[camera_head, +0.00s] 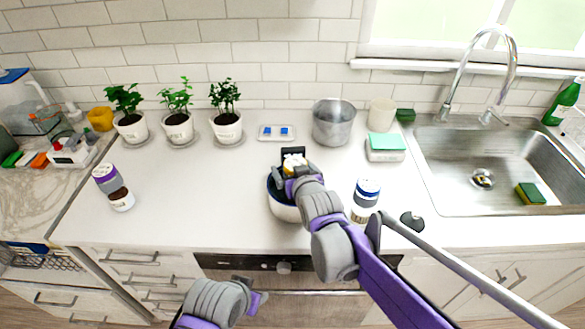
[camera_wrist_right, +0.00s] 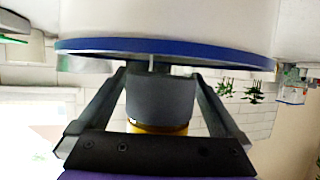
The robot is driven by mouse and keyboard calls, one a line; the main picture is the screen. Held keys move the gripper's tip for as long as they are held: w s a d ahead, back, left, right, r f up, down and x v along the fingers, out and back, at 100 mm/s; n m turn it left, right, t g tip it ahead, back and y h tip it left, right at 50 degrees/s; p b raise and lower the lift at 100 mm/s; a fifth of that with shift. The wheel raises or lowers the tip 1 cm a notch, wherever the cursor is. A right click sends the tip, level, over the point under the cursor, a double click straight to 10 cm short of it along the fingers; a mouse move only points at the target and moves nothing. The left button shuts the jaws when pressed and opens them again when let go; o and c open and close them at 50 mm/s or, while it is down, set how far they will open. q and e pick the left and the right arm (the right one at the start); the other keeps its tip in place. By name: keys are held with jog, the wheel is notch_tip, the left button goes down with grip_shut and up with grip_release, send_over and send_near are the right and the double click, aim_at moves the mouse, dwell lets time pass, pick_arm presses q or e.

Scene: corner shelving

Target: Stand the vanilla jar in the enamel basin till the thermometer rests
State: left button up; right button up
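The white enamel basin (camera_head: 284,213) with a dark blue rim stands at the front middle of the counter. Its rim (camera_wrist_right: 165,47) also crosses the upside-down right wrist view. My right gripper (camera_head: 293,162) is at the basin's opening. In the right wrist view its two fingers (camera_wrist_right: 160,90) are closed on the sides of a jar with a grey body (camera_wrist_right: 160,98) and a yellow top, which I take as the vanilla jar. The jar is upright; its lower end is hidden by the rim, so I cannot tell whether it touches the bottom. I cannot make out a thermometer. My left gripper is out of sight.
A blue-lidded jar (camera_head: 367,190) stands close right of the basin, beside my right arm. A steel pot (camera_head: 333,127) and a small tray (camera_head: 265,131) are behind. Potted plants (camera_head: 177,127) line the wall. The sink (camera_head: 455,155) is right.

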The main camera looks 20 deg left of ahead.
jog(key=shift+r, duration=0.2)
jog(key=v, duration=1.2)
jog(key=s+d+f+m+g+h, duration=0.2)
jog(key=s+d+f, duration=0.3)
jog(key=d, duration=0.4)
jog(key=s+d+f+m+g+h, duration=0.2)
jog(key=s+d+f, duration=0.3)
jog(key=s+d, duration=0.3)
jog(key=s+d+f+m+g+h, duration=0.2)
jog(key=s+d+f, duration=0.4)
jog(key=d, duration=0.6)
jog(key=shift+s+h, duration=0.4)
jog(key=shift+h, duration=0.2)
jog(key=shift+p, duration=0.3)
